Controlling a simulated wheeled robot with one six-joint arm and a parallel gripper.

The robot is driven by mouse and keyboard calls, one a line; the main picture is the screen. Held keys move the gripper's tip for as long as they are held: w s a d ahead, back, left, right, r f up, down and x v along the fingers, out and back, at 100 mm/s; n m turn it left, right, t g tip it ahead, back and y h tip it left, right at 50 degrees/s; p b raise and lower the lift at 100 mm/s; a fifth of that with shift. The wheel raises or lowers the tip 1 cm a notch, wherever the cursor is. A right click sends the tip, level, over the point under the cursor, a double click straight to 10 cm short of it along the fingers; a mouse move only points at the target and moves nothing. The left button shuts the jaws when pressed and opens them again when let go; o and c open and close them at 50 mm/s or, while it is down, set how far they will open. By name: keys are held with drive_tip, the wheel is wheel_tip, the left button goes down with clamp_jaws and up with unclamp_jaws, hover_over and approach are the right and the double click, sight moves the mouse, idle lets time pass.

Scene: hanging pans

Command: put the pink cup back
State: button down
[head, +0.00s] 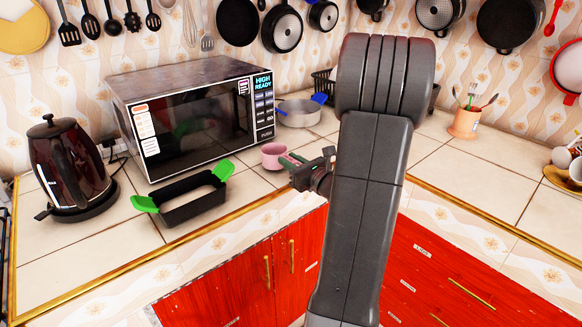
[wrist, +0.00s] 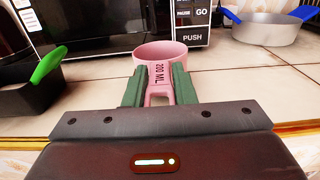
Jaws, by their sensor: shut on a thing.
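The pink cup (head: 273,156) is at the counter's front area, just in front of the microwave's right end. In the wrist view the pink cup (wrist: 161,62) is upright, marked "200 ML", with its handle toward me. My gripper (head: 291,160) has its green fingers on either side of the cup's handle; in the wrist view my gripper (wrist: 158,88) is shut on that handle. Whether the cup's base touches the counter is hard to tell.
A microwave (head: 190,112) stands behind the cup. A black tray with green handles (head: 190,200) is to the left, beside a kettle (head: 68,165). A grey pot with blue handles (head: 299,112) is behind right. Pans (head: 282,30) hang on the wall.

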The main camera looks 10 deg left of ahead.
drive_tip(key=shift+f, duration=0.55)
drive_tip(key=shift+f, duration=0.2)
drive_tip(key=c, duration=1.2)
unclamp_jaws()
drive_tip(key=shift+r, duration=0.15)
drive_tip(key=shift+d+r, duration=0.1)
drive_tip(key=shift+d, duration=0.05)
drive_tip(key=v, duration=1.1)
drive_tip(key=shift+s+d, duration=0.25)
drive_tip(key=shift+s, duration=0.1)
